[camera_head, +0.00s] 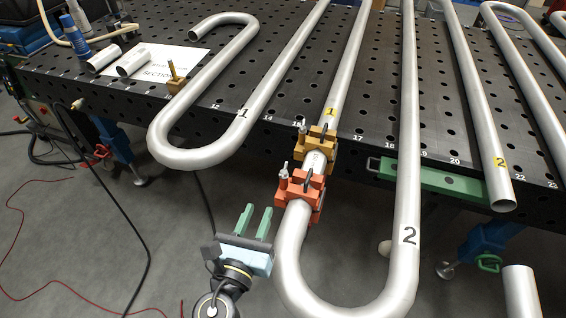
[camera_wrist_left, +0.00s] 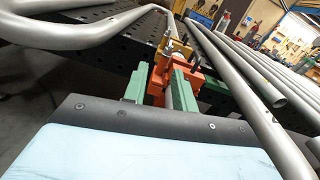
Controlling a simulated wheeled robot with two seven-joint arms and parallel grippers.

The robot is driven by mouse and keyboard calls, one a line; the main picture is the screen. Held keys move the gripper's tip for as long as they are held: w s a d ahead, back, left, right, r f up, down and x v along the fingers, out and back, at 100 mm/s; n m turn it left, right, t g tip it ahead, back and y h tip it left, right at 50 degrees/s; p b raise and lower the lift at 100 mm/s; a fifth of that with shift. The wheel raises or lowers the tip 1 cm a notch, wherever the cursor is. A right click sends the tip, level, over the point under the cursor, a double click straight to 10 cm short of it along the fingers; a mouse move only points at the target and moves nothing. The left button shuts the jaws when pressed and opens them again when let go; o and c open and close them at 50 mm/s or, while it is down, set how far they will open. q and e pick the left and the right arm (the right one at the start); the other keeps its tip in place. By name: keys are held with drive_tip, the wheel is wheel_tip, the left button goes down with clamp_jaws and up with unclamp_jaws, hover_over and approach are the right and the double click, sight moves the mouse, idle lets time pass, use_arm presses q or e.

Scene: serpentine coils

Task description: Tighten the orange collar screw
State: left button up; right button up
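The orange collar (camera_head: 314,199) is clamped around the pipe marked 1 and 2, just off the front edge of the table. A screw with a pale tip (camera_head: 283,173) stands up from its left side, and a dark handle shows beside it. My left gripper (camera_head: 257,208) is to the lower left of the collar, apart from it, with its two green fingers spread and nothing between them. In the left wrist view the orange collar (camera_wrist_left: 191,76) shows beyond and partly behind the fingers (camera_wrist_left: 158,76). My right gripper is not in view.
A yellow collar (camera_head: 325,143) sits on the pipe just beyond the orange one. Bent silver pipes (camera_head: 405,130) lie across the black perforated table (camera_head: 120,85). A green bracket (camera_head: 430,180) is at the table's front edge. Floor to the left is open, with cables.

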sight(280, 177)
use_arm(q)
drive_tip(key=w+d, duration=0.1)
drive_tip(key=w, duration=0.3)
drive_tip(key=w+d+m, duration=0.1)
drive_tip(key=w+d, duration=0.1)
drive_tip(key=w, duration=0.2)
drive_tip(key=w+d+m+h+p, duration=0.1)
drive_tip(key=w+d, duration=0.1)
drive_tip(key=w, duration=0.2)
drive_tip(key=shift+w+d+r, duration=0.2)
drive_tip(key=shift+r, duration=0.2)
clamp_jaws()
